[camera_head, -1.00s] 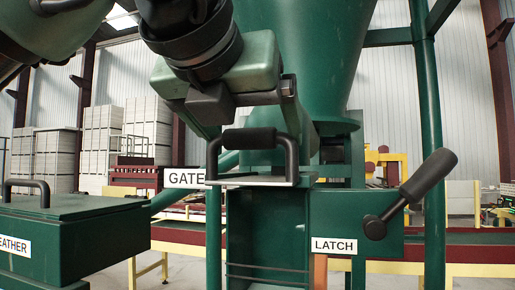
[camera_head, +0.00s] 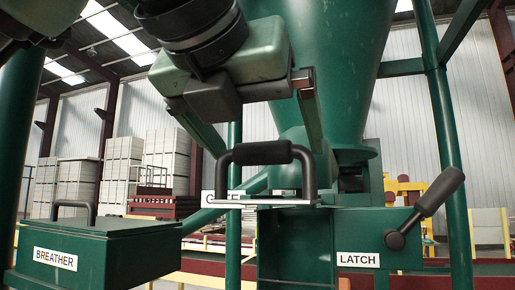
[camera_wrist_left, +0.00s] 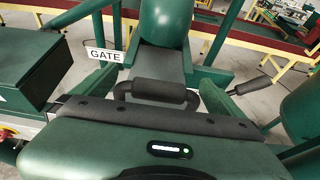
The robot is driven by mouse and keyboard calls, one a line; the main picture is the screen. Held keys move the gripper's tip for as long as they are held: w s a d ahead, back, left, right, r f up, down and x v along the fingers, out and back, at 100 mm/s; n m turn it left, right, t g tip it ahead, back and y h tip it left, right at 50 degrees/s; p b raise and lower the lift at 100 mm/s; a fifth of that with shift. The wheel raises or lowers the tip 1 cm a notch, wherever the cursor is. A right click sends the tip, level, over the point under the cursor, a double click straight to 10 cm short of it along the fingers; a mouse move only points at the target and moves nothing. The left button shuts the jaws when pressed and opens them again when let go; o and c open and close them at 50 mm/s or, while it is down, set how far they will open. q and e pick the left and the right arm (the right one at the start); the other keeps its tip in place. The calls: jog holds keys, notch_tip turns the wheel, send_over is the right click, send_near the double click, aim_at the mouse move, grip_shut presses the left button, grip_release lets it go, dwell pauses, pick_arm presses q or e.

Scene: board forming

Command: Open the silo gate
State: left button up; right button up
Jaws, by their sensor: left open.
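The gate's black U-shaped handle (camera_head: 264,153) stands upright on a flat metal plate (camera_head: 262,197) at the top of a green chute below the silo cone (camera_head: 345,75). The plate lies level at the chute's top. My right gripper is not in view.
A latch lever (camera_head: 427,207) with a black grip slants up right beside the LATCH label (camera_head: 357,260). A green BREATHER box (camera_head: 90,250) with a handle is at the left. Green silo legs (camera_head: 452,150) stand around. White stacks (camera_head: 122,165) are far behind.

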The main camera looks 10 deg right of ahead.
pick_arm(q)
jog(key=b+v, duration=0.1)
jog(key=v, duration=0.4)
jog(key=shift+s+a+r, duration=0.15)
jog(key=shift+s+a, duration=0.1)
jog(key=shift+s, duration=0.1)
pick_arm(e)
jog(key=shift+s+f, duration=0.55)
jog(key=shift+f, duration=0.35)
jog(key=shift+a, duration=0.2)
